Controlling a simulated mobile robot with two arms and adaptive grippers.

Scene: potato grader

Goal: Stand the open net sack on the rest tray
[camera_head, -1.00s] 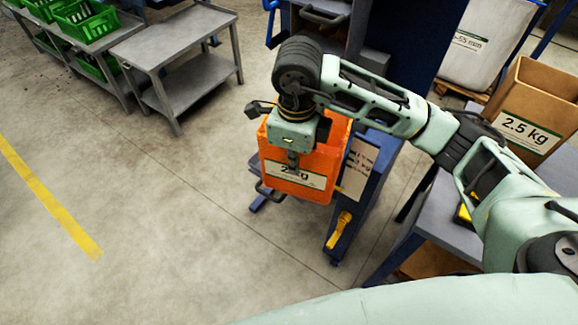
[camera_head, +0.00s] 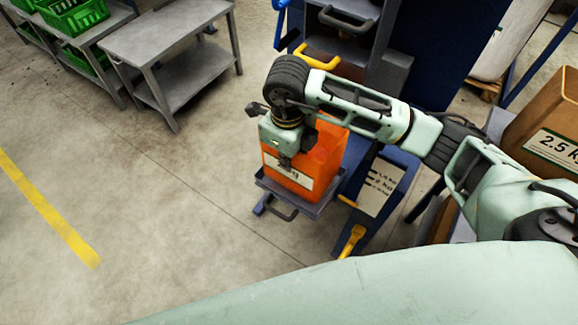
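The open net sack (camera_head: 325,160) is orange with a white label and stands upright over the grey rest tray (camera_head: 322,208), its base appearing to meet the tray. The tray has a dark handle at its front. My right gripper (camera_head: 286,163) points down at the sack's near left rim. Its fingers look close together on the wall just above the label, though the hand hides part of the grip. My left gripper is out of view.
A blue stand with a white sign (camera_head: 380,187) and a yellow lever (camera_head: 351,241) is right of the tray. A dark blue machine (camera_head: 440,60) rises behind. A brown 2.5 kg box (camera_head: 555,125) is at the right. A grey table (camera_head: 165,38) stands back left; the left floor is clear.

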